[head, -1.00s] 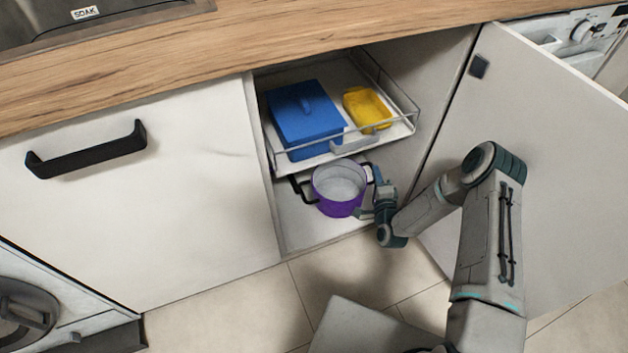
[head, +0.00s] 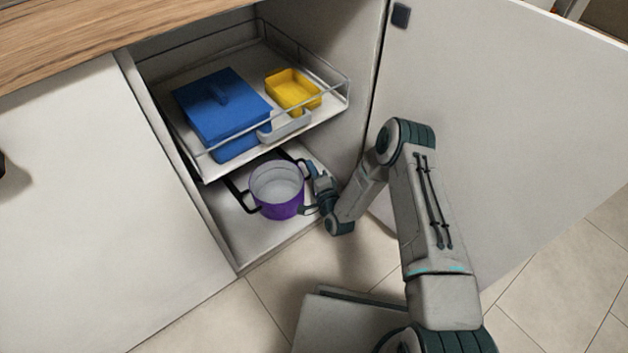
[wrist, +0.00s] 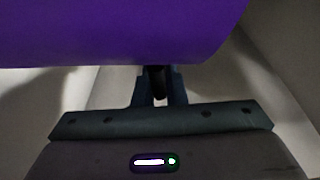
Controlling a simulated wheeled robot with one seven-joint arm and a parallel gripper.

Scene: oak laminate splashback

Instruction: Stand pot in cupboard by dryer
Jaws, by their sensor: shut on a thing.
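The purple pot (head: 277,190), pale inside with black side handles, is upright in the lower part of the open cupboard (head: 222,235), below the wire shelf. My gripper (head: 312,192) is at the pot's right side, shut on its right handle. In the wrist view the pot's purple wall (wrist: 120,30) fills the top, and my gripper (wrist: 158,85) closes around a dark handle piece. I cannot tell whether the pot's base touches the cupboard floor.
A pull-out wire shelf (head: 205,168) above the pot holds a blue lidded box (head: 222,108) and a yellow tray (head: 293,90). The open cupboard door (head: 500,130) stands right of my arm. A closed white front (head: 90,200) is on the left.

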